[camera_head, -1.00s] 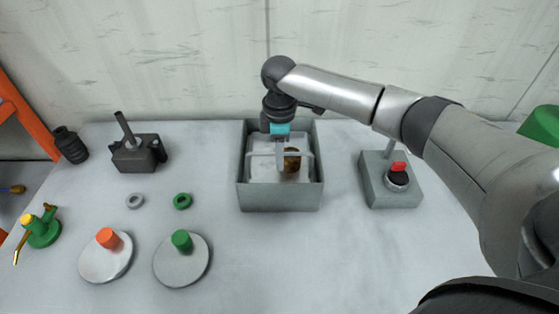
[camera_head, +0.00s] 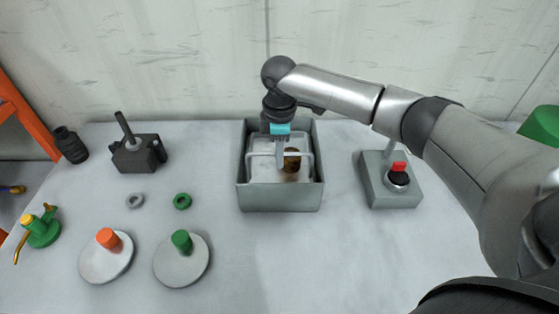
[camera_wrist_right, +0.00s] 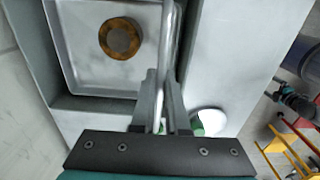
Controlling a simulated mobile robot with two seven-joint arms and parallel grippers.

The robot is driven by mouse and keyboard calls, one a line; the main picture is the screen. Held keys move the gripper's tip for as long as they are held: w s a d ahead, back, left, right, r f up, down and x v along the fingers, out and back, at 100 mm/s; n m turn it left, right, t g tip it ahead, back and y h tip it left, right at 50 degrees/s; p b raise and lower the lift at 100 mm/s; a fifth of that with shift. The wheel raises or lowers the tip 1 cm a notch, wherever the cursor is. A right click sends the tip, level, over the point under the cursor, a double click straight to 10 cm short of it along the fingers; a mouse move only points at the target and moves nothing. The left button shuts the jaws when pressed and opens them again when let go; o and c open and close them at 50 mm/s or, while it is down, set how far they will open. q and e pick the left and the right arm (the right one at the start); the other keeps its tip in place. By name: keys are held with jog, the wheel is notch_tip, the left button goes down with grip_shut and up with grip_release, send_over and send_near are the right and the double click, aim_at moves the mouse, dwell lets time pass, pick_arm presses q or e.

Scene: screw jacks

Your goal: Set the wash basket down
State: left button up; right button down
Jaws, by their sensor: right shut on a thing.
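The wash basket (camera_head: 262,171) is a pale metal tray with a raised bar handle. It sits inside the walls of the open grey tank (camera_head: 280,198); whether its underside touches the tank floor is hidden. My right gripper (camera_head: 281,160) points down over the basket and is shut on its handle, and the fingers (camera_wrist_right: 161,100) clasp the bar in the right wrist view. A rusty brown round part (camera_head: 291,164) lies in the basket, and it shows as a ring-like disc (camera_wrist_right: 120,38) in the right wrist view. My left gripper is out of view.
A grey box with a red-topped knob (camera_head: 398,168) stands right of the tank. To the left are a dark block with a rod (camera_head: 138,153), two rings, and two discs with orange (camera_head: 108,238) and green (camera_head: 181,240) posts. The front centre of the table is clear.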

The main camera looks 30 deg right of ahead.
aim_at(280, 179)
jog(key=shift+f, duration=0.15)
dwell(0.4)
jog(key=shift+s+f+b, duration=0.15)
jog(key=shift+f+b, duration=0.5)
jog(key=shift+f, duration=1.3)
jog(key=shift+s+f+b, duration=0.1)
jog(key=shift+f+b, duration=0.85)
jog(key=shift+f, duration=1.2)
jog(key=c, duration=0.7)
grip_release()
jog(key=shift+w+r, duration=0.2)
jog(key=shift+w, duration=0.05)
jog(key=shift+r, duration=0.1)
notch_tip(280, 179, up, 10)
jog(key=p, duration=1.1)
